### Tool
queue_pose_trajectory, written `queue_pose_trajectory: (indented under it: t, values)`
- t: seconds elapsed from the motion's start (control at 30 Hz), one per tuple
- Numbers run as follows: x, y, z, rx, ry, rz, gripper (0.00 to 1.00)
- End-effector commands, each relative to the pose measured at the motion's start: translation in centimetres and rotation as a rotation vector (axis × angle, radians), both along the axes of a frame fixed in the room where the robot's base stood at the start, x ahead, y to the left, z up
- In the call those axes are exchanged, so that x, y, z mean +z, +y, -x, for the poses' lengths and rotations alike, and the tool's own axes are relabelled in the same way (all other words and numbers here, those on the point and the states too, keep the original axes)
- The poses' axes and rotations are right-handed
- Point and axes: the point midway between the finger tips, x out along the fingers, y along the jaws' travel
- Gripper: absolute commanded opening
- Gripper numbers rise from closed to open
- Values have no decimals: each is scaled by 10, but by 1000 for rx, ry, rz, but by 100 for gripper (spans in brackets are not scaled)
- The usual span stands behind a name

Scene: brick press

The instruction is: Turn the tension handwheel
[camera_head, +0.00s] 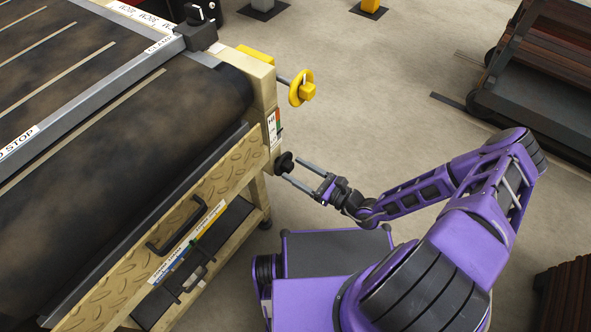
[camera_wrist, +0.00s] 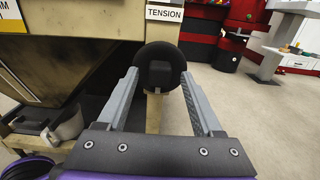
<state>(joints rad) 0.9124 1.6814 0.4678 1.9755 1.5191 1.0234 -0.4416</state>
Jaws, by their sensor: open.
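The tension handwheel is a small black round wheel (camera_head: 285,162) with a raised hub, on the end of the tan press frame, below a green-white-red gauge strip. In the wrist view the handwheel (camera_wrist: 160,57) sits straight ahead under a white TENSION label (camera_wrist: 178,14). My gripper (camera_head: 296,172) is open and points at the wheel from the right. In the wrist view its two grey fingers (camera_wrist: 159,76) lie on either side of the wheel, with the tips close to its rim. I cannot tell whether they touch it. Nothing is held.
A yellow handwheel (camera_head: 301,88) sticks out of the frame above and behind the black one. The press belt (camera_head: 150,125) fills the left. A drawer front with a black handle (camera_head: 176,228) is below it. A dark rack (camera_head: 535,80) stands at the right. The floor between is clear.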

Motion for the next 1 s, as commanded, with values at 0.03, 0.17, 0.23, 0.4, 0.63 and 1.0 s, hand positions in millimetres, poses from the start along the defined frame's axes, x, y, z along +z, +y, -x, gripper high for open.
queue_pose_trajectory:
  t: [0.03,0.17,0.23,0.4,0.63,1.0]
  values:
    - [0,3,-2,1,0,0,68]
    - [0,7,-5,1,0,0,68]
    - [0,7,-5,1,0,0,68]
    - [0,7,-5,1,0,0,66]
    - [0,7,-5,0,0,0,24]
    - [0,6,-5,0,4,-3,0]
